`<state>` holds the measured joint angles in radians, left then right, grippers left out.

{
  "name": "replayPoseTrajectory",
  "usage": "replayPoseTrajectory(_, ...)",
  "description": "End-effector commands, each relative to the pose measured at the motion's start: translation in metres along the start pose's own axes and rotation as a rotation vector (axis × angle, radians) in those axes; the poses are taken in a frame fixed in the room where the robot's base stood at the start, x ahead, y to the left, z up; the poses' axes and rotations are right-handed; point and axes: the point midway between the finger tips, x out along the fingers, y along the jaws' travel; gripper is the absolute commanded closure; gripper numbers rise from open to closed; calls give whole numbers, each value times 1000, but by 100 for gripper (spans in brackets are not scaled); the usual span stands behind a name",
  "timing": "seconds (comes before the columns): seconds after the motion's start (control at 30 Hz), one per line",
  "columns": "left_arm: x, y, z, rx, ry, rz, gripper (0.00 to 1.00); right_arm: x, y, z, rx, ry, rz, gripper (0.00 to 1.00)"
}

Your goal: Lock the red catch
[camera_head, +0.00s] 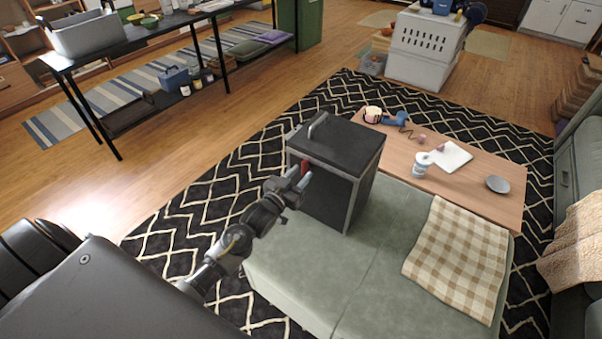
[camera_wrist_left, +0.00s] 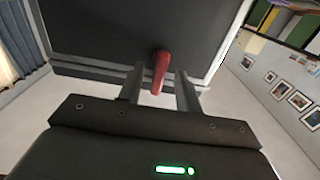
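The red catch (camera_head: 305,167) is on the side face of a black case with grey edges (camera_head: 335,190), which stands on the green sectional seat. In the left wrist view the red catch (camera_wrist_left: 160,72) hangs down past the case's grey rim (camera_wrist_left: 100,74). My left gripper (camera_head: 299,180) is at that face. In the left wrist view its two fingers (camera_wrist_left: 160,92) are apart, one on each side of the catch, with gaps visible. Whether a finger touches the catch cannot be told. My right gripper does not show.
A checkered blanket (camera_head: 457,258) lies on the green seat (camera_head: 350,270) to the right. A wooden coffee table (camera_head: 475,195) behind holds a cup (camera_head: 422,164), a grey plate (camera_head: 497,184) and other small items. Patterned rug and open floor lie to the left.

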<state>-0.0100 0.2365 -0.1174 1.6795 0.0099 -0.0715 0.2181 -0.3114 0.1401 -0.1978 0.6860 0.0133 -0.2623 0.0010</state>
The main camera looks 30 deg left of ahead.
Motion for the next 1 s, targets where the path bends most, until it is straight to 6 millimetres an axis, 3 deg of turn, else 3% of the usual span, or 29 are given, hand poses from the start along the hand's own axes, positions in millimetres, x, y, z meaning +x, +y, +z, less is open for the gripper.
replayPoseTrajectory(0.3,-64,0,2,0,-3,0,65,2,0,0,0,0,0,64)
replayPoseTrajectory(0.5,-89,0,1,0,-2,0,65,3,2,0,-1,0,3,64)
replayPoseTrajectory(1.0,-96,0,0,1,0,0,65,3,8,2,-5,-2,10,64)
